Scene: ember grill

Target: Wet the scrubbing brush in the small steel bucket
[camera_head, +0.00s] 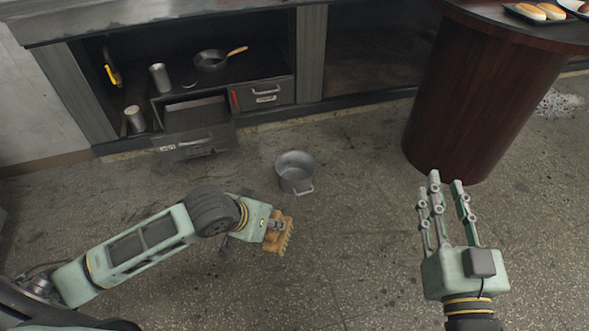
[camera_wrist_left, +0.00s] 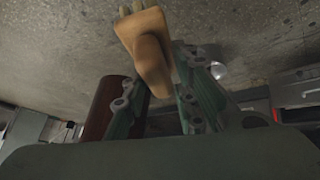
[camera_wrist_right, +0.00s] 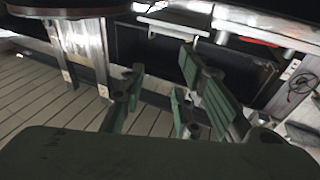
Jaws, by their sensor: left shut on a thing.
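The scrubbing brush (camera_head: 280,236) is tan with bristles along one side. My left gripper (camera_head: 268,226) is shut on it and holds it above the floor, in front of the small steel bucket. In the left wrist view the brush (camera_wrist_left: 143,33) sits between the fingers of my left gripper (camera_wrist_left: 155,85). The small steel bucket (camera_head: 295,172) stands upright on the floor, its handle hanging at its front right. The brush is apart from it. My right gripper (camera_head: 447,205) is open and empty at the right; it also shows in the right wrist view (camera_wrist_right: 160,100).
An open drawer (camera_head: 195,141) juts from the low cabinet at the back left. A pan (camera_head: 211,60) and metal canisters (camera_head: 159,77) sit in that cabinet. A round dark wooden pedestal (camera_head: 478,90) stands at the right. The floor around the bucket is clear.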

